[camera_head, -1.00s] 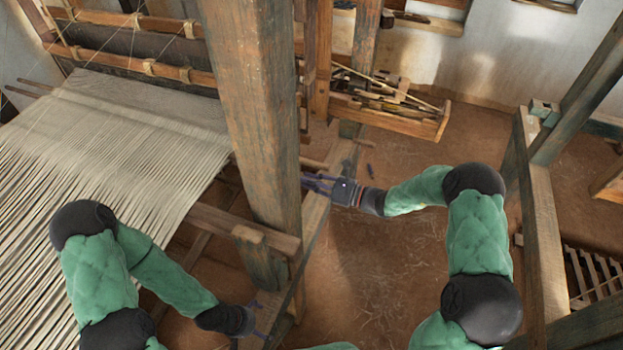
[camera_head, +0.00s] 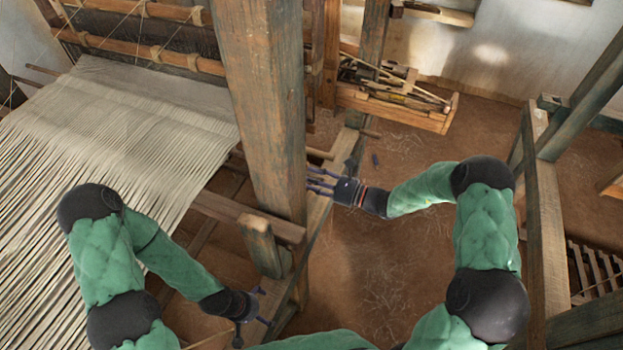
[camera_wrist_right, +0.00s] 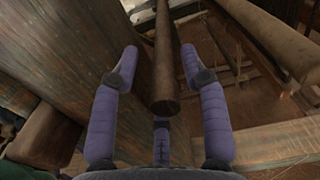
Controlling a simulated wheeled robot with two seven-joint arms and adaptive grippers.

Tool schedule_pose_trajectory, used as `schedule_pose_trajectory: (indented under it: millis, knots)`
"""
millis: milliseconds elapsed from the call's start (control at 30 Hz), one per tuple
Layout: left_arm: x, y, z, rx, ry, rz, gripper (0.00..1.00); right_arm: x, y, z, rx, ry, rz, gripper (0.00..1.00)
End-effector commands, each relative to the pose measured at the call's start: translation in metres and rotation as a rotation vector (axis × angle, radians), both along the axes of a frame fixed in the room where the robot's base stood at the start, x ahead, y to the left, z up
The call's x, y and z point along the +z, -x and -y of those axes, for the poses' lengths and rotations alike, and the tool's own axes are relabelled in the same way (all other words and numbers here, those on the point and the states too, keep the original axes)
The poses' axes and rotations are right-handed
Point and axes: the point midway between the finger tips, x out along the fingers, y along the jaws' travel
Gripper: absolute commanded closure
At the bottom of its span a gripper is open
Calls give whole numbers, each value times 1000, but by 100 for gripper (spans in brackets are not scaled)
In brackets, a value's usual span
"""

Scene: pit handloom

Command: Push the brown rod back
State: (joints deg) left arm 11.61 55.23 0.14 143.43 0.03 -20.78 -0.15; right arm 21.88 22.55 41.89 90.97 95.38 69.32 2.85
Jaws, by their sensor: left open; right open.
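The brown rod (camera_wrist_right: 164,62) lies lengthwise in the middle of the right wrist view, its round cut end facing the camera. My right gripper (camera_wrist_right: 160,58) is open, with two purple fingers on either side of the rod and a third below its end; I cannot tell whether any finger touches it. In the head view, a short rod end (camera_head: 320,153), apparently the same rod, sticks out right of the thick post. My right gripper (camera_head: 314,182) is beside the post, just below that rod end. My left gripper (camera_head: 250,316) is open and empty at the lower middle.
The thick wooden post (camera_head: 262,110) stands left of my right gripper and hides part of the loom. White warp threads (camera_head: 120,140) spread at the left. A wooden tray of tools (camera_head: 400,112) is at the back. Bare floor (camera_head: 390,260) lies right of the post.

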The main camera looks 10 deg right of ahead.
Motion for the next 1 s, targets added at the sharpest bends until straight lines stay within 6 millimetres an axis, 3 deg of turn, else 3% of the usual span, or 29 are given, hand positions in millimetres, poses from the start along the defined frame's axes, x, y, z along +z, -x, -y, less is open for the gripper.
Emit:
schedule_pose_trajectory:
  millis: [600, 1000]
  knots:
    - [0, 0, 0, 0, 0, 0, 0, 0, 57, 85, -3, -1, -1, 55]
    - [0, 0, 0, 0, 0, 0, 0, 0, 66, 97, 2, 0, 0, 55]
